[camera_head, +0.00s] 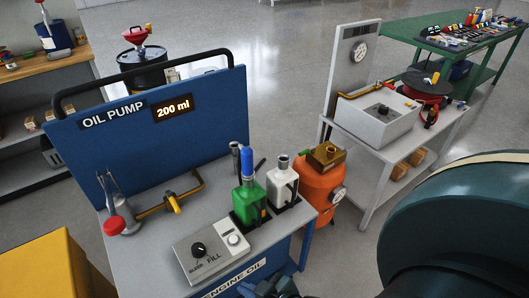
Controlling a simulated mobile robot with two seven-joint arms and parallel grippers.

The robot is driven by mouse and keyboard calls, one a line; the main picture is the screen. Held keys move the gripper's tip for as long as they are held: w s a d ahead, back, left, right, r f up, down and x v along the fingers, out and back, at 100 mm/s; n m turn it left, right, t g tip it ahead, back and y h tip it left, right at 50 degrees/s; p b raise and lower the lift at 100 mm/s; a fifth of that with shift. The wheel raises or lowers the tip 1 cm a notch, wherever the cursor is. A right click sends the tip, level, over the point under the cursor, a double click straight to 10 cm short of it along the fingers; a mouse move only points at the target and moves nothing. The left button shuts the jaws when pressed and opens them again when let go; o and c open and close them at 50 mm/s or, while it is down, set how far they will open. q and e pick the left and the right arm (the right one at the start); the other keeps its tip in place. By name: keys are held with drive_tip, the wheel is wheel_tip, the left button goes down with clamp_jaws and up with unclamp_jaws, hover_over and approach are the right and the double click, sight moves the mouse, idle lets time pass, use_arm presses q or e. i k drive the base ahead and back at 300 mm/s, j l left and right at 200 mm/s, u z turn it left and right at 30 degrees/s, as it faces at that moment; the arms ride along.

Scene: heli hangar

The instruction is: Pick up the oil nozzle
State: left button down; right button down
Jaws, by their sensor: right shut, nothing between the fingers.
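The blue oil pump cart (205,150) stands in the middle left, with an "OIL PUMP" board reading 200 ml. On its grey top lies a bent brass-coloured pipe with a yellow handle (173,201), which looks like the oil nozzle, though I cannot be sure. A red-capped metal piece (114,225) is left of it. A green bottle (249,203) with a blue top and a white bottle (282,184) stand at the right of the top. My right gripper (268,287) is at the bottom edge, partly cut off, shut and empty, apart from the pipe. My left gripper is not in view.
A control box with a FILL knob (211,253) sits at the cart's front. An orange tank (321,186) stands right of the cart. A grey bench (375,150) and a green table (440,45) are further right. A yellow block (50,268) is bottom left.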

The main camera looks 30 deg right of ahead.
sight(247, 171)
drive_tip(key=z, duration=0.95)
